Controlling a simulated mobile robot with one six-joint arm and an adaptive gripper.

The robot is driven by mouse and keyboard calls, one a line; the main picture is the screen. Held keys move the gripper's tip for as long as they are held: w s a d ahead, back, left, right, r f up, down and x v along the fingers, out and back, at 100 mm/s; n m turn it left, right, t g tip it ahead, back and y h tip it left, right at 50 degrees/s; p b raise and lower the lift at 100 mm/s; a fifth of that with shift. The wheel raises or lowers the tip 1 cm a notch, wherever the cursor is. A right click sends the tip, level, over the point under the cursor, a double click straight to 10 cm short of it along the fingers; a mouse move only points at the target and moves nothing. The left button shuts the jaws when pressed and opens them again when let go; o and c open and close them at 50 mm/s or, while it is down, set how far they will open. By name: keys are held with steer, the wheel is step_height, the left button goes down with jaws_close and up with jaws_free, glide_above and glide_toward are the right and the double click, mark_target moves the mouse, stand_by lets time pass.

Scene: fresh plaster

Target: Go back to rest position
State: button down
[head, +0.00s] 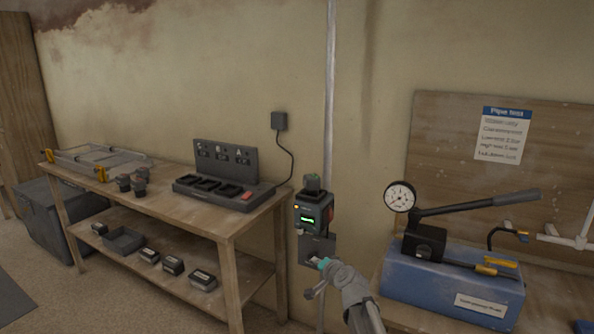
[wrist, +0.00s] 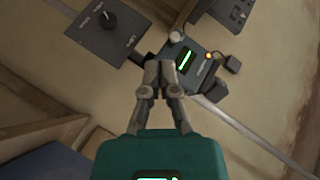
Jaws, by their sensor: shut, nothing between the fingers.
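My gripper (wrist: 168,68) is shut and empty in the wrist view, its two grey fingertips close together. In the head view my gripper (head: 314,261) is at the lower middle, in front of the wall below a dark wall device (head: 313,217). The device has a small green lit display and also shows in the wrist view (wrist: 203,68), just beyond the fingertips. I cannot tell whether the fingertips touch anything.
A wooden bench (head: 215,222) at left holds a charger station (head: 222,188) and a metal frame (head: 95,160); its lower shelf has a tray and several small batteries. At right a blue pump tank (head: 440,285) with gauge and lever stands close to my arm. A vertical pipe (head: 330,90) runs up the wall.

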steer(key=s+d+f+n+g+h, duration=0.2)
steer(key=s+d+f+n+g, duration=0.25)
steer(key=s, duration=0.55)
steer(key=s+d+f+n+g+h, duration=0.25)
steer(key=s+f+g, duration=0.35)
steer(key=s+f, duration=0.3)
steer(key=s+d+r+g+h, duration=0.2)
steer(key=s+d, duration=0.2)
steer(key=s, duration=0.2)
step_height(320, 180, up, 12)
steer(key=p, duration=1.2)
steer(key=shift+w+a+f+p, duration=0.15)
steer(key=shift+w+f+p, duration=0.1)
steer(key=shift+p, duration=0.15)
steer(key=shift+s+y, duration=0.1)
steer(key=shift+y, duration=0.15)
